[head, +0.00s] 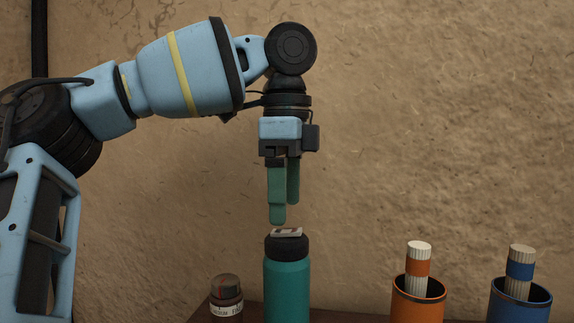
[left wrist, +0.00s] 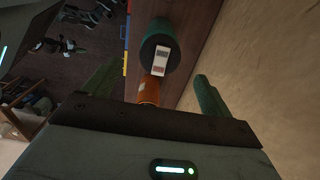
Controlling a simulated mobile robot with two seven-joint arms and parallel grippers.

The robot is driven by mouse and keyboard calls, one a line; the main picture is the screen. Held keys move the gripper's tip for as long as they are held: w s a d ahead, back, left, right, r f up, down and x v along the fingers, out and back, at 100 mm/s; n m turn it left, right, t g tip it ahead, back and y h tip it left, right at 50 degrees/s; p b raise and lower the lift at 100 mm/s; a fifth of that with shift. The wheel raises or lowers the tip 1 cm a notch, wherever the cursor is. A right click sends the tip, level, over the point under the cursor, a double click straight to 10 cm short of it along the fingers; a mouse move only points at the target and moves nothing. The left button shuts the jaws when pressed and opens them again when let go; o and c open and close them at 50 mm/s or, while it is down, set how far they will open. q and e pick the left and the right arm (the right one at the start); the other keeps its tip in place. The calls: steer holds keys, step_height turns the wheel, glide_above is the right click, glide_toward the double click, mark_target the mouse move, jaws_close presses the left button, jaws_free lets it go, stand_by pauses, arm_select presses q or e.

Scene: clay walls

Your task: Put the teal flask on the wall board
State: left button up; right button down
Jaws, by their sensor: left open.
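The teal flask (head: 287,292) stands upright at the bottom centre of the head view, with a black cap and a small pale tag on top. Its base is out of frame. In the left wrist view the flask (left wrist: 155,27) shows from above, beyond and between the fingers. My left gripper (head: 285,211) points straight down, open and empty, with its green fingertips just above the cap. It also shows in the left wrist view (left wrist: 156,75). A brown board (head: 340,317) runs along the wall; I cannot tell whether the flask rests on it. My right gripper is not in view.
A dark labelled jar (head: 226,300) stands left of the flask. An orange cup (head: 417,303) and a blue cup (head: 518,305) stand to the right, each holding a banded pale stick. The clay wall (head: 440,130) rises close behind. Space between flask and orange cup looks clear.

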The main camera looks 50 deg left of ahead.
arm_select(q)
steer(key=shift+r, duration=2.4)
steer(key=shift+f, duration=0.1)
